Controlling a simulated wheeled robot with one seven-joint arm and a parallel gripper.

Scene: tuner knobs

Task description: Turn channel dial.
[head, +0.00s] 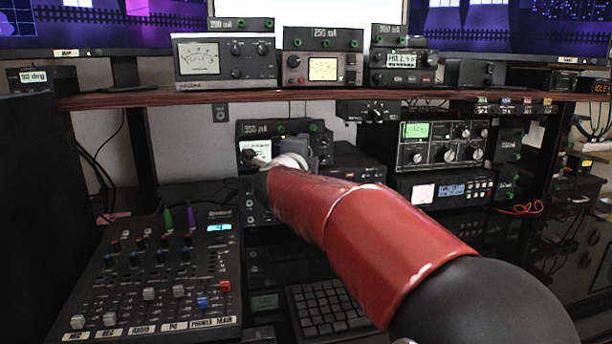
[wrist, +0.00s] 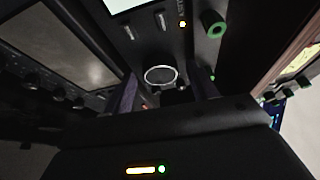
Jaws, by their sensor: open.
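A round dark knob with a bright rim (wrist: 160,75) is on the panel of a black radio unit (wrist: 142,50) in the wrist view. My gripper (wrist: 164,88) is open, with one finger to each side of this knob. I cannot tell whether the fingers touch it. No label shows that names it the channel dial. In the head view my red arm reaches to the black unit with a lit meter (head: 257,150) under the shelf. The arm hides much of that unit's front and most of my gripper there.
A shelf (head: 300,97) carrying several meter units runs above my arm. A mixer (head: 150,265) stands at the left. A radio with a green display (head: 417,131) stands to the right. In the wrist view a green ringed socket (wrist: 214,25) and small switches lie near the knob.

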